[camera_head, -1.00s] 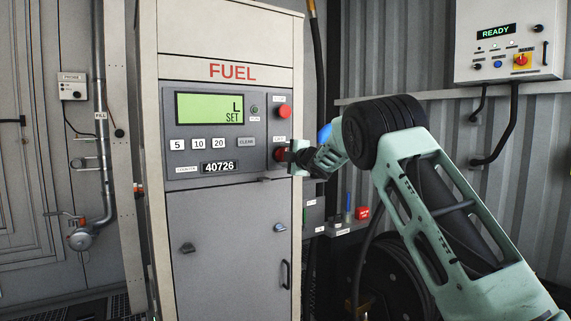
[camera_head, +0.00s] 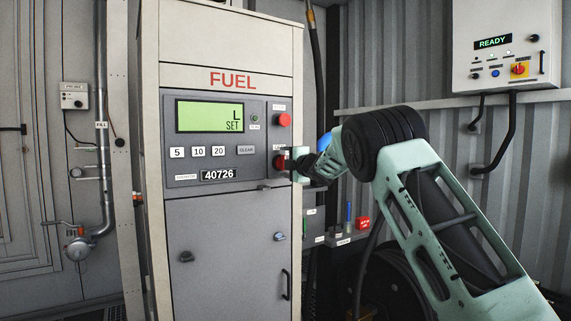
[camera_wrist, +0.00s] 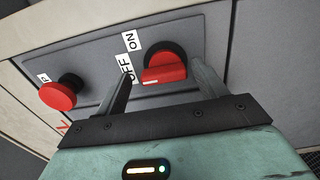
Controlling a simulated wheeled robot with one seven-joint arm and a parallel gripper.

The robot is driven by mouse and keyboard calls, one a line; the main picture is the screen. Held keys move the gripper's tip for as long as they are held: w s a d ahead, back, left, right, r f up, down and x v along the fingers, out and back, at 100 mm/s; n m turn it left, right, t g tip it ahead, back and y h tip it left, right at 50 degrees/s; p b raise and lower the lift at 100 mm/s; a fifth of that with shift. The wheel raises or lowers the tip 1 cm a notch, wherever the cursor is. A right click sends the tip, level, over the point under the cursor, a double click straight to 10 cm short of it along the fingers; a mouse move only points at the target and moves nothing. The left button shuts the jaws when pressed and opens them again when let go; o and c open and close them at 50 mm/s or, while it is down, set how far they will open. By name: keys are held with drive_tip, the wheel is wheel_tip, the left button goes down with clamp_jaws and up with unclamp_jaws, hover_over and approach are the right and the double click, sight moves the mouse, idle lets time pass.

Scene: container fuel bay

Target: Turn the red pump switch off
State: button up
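The red pump switch (camera_wrist: 165,70) is a rotary knob on a dark round base on the grey panel. In the wrist view its ON label (camera_wrist: 132,40) and the partly covered OFF label (camera_wrist: 126,68) lie to its left. I cannot tell which label the knob points to. My gripper (camera_wrist: 162,82) is open, one finger on each side of the knob, with a visible gap on the left. In the head view my gripper (camera_head: 292,162) is at the right edge of the fuel panel and hides most of the switch.
A red mushroom button (camera_head: 284,120) sits above the switch; it also shows left in the wrist view (camera_wrist: 62,92). The fuel dispenser (camera_head: 225,250) has a green display (camera_head: 209,116) reading "L SET". A control box (camera_head: 508,45) reading READY hangs at upper right.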

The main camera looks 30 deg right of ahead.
drive_tip(key=shift+a+f, duration=0.1)
drive_tip(key=s+b, duration=0.3)
drive_tip(key=s, duration=1.4)
drive_tip(key=shift+s+d, duration=0.2)
drive_tip(key=shift+d, duration=0.1)
